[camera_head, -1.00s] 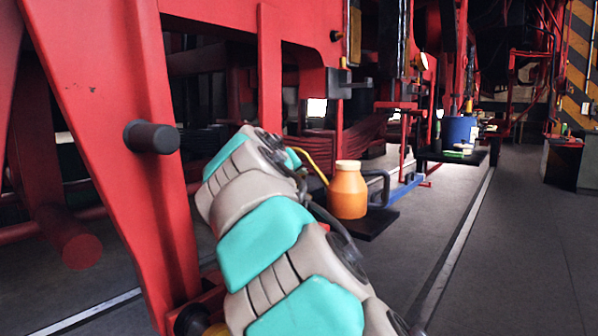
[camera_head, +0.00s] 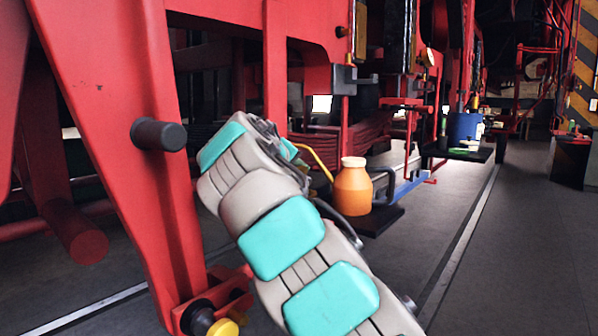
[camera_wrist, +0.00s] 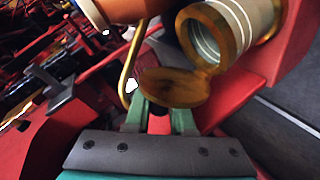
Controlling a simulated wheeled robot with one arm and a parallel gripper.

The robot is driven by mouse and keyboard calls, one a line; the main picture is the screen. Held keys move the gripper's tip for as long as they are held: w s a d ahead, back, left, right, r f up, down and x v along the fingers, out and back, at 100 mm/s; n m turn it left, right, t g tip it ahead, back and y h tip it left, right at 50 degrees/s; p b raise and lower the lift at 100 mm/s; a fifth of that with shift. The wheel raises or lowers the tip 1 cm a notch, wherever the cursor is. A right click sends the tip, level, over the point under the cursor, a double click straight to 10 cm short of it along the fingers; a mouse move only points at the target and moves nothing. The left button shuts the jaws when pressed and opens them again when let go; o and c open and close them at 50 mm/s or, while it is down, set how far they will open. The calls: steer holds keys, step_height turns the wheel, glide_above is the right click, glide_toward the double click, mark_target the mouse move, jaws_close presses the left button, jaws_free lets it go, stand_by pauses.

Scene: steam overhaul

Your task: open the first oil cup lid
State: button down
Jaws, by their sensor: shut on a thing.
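In the wrist view, a brass oil cup (camera_wrist: 222,32) has an open round mouth with a threaded inside. Its round brass lid (camera_wrist: 178,88) stands swung away from the mouth, still joined to the rim on one side. My gripper (camera_wrist: 160,104) is below the lid in that view, its two green fingers reaching the lid's lower edge and shut on it. The lid hides the fingertips. In the head view my gripper is hidden beyond my arm, and this cup cannot be made out.
An orange oil can (camera_head: 352,188) with a yellow spout stands on a dark shelf (camera_head: 383,222) close right of my arm. A red frame leg (camera_head: 130,190) with a grey peg (camera_head: 158,134) is on the left. A yellow round part (camera_head: 222,328) shows low down.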

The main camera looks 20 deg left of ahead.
stand_by(0.4)
steer(key=c, duration=0.8)
jaws_free()
steer(key=shift+o, duration=0.2)
steer(key=shift+s+d+m, duration=0.1)
steer(key=shift+d+m, duration=0.15)
steer(key=shift+m, duration=0.15)
